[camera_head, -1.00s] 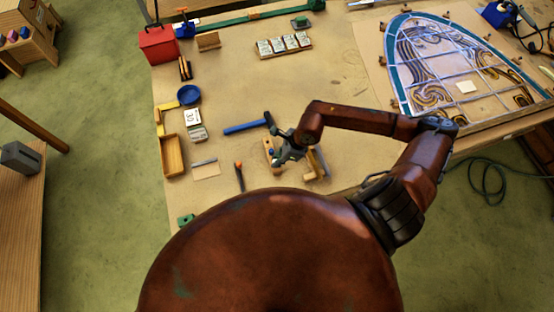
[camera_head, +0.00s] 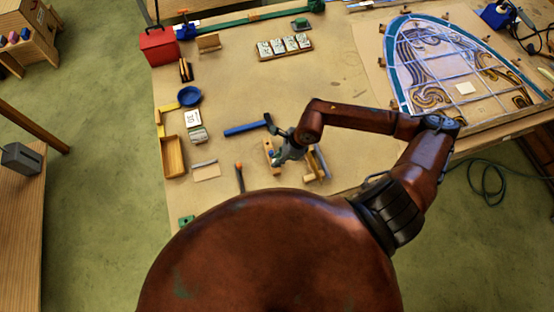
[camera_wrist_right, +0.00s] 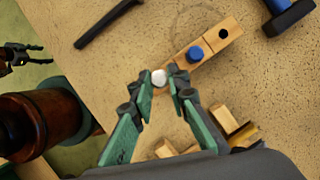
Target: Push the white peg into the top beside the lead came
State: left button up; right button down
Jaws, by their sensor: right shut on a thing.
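The white peg (camera_wrist_right: 160,77) shows as a round white top in the right wrist view. My right gripper (camera_wrist_right: 167,80) is shut on it, with a green finger on either side. It is at the near end of a wooden block (camera_wrist_right: 232,27), which has a blue peg (camera_wrist_right: 195,54) and a dark hole. The fingers hide whether the white peg sits in the block. In the head view my right gripper (camera_head: 283,153) is over the block (camera_head: 267,146). My left gripper (camera_wrist_right: 22,52) shows at the wrist view's left edge, open and empty. I cannot surely pick out the lead came.
A blue-handled hammer (camera_head: 245,128) lies behind the block. Small wooden pieces (camera_head: 312,172) lie just right of it. A wooden tray (camera_head: 172,157) and a blue dish (camera_head: 190,96) are at the left. The leaded panel (camera_head: 465,88) lies back right. The middle of the table is clear.

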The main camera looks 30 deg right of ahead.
jog(key=shift+r+p, duration=0.3)
jog(key=shift+r, duration=0.7)
jog(key=c, duration=2.4)
grip_release()
grip_shut()
jog(key=shift+f, duration=0.15)
